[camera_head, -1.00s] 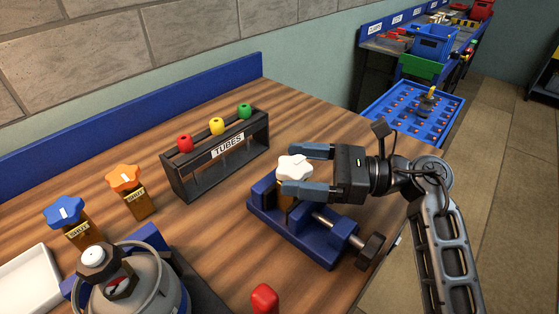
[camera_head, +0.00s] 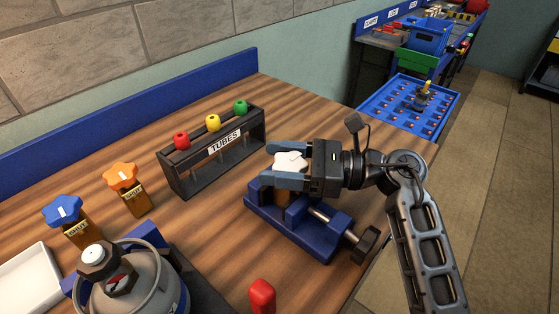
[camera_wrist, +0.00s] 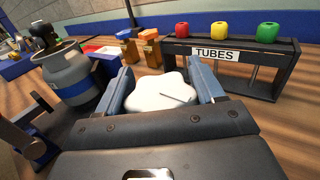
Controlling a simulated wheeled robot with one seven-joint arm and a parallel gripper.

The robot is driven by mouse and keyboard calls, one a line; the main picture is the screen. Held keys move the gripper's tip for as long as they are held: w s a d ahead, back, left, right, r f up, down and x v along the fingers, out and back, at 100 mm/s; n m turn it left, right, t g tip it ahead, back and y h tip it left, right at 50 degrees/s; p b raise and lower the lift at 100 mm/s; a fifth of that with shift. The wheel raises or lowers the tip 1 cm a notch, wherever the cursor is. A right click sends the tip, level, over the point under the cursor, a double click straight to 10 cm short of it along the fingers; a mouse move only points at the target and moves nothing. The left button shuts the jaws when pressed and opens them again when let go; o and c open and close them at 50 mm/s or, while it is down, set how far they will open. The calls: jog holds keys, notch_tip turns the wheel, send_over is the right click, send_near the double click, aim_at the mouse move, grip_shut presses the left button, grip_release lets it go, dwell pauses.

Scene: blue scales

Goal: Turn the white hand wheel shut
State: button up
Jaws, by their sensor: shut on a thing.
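The white hand wheel (camera_head: 290,161) is a lobed knob on a brown valve body held in a blue vise (camera_head: 310,236) at the table's right side. My gripper (camera_head: 288,167) reaches in from the right, its two blue-grey fingers on either side of the wheel, shut on it. In the wrist view the wheel (camera_wrist: 161,92) sits between both fingers, with a dark line mark on its top. The valve body is mostly hidden behind the near finger.
A black tube rack (camera_head: 214,153) with red, yellow and green tops stands behind. Orange (camera_head: 122,177) and blue (camera_head: 63,210) star wheels on blocks, a grey gas cylinder (camera_head: 130,290) and a white tray (camera_head: 28,280) are at left. A red handle (camera_head: 262,296) stands in front.

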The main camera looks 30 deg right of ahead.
jog(key=shift+c, duration=1.1)
jog(key=shift+m+t+h, duration=0.3)
jog(key=shift+t+h, duration=0.1)
jog(key=shift+r+m+t+h+p, duration=0.15)
jog(key=shift+m+t+h+p, duration=0.7)
jog(key=shift+m+t+h, duration=0.3)
jog(key=m+h+p, duration=0.1)
jog(key=m+t+h+p, duration=0.1)
jog(key=h, duration=0.1)
jog(key=m+t+h+p, duration=0.1)
jog(key=shift+w+d+t+h, duration=0.2)
jog(key=shift+d+t+h, duration=0.05)
jog(key=shift+d+h, duration=0.1)
jog(key=shift+w+d+m+t+h+p, duration=0.1)
jog(key=shift+d+m+t+h+p, duration=0.15)
jog(key=shift+m+h, duration=1.1)
jog(key=shift+d+m+t+h+p, duration=0.2)
jog(key=shift+m+h, duration=0.6)
jog(key=shift+h, duration=0.95)
jog(key=shift+d+m+h, duration=0.1)
jog(key=shift+m+h, duration=0.9)
jog(key=shift+h, duration=0.6)
jog(key=shift+m+g+h, duration=0.55)
jog(key=shift+m+h, duration=0.55)
jog(key=shift+h, duration=0.5)
jog(key=o, duration=1)
